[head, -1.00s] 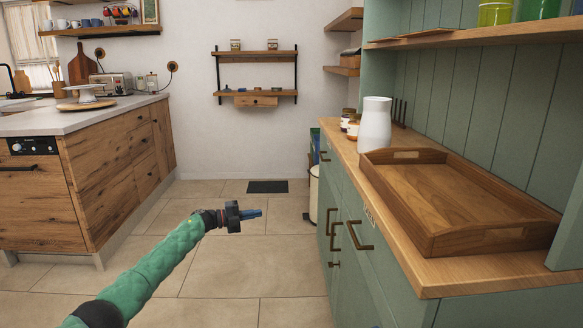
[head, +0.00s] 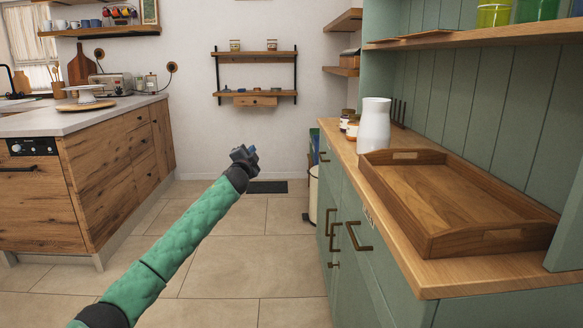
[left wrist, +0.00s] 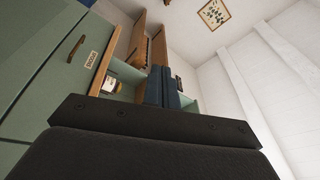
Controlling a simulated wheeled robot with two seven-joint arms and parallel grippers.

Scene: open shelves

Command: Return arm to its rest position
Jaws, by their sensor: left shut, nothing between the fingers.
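My left arm comes in from the lower left in the head view, in a green sleeve. Its gripper (head: 251,153) is raised over the open floor, in front of the far wall. It is shut and empty, touching nothing. In the left wrist view the dark blue fingers (left wrist: 162,87) are together and point up toward the shelves and ceiling. My right gripper is in neither view.
A green cabinet with a wooden counter (head: 400,240) stands on the right, bearing a wooden tray (head: 375,183), a white vase (head: 374,125) and jars (head: 349,121). A wooden kitchen unit (head: 110,180) stands on the left. The tiled floor (head: 240,260) between them is clear.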

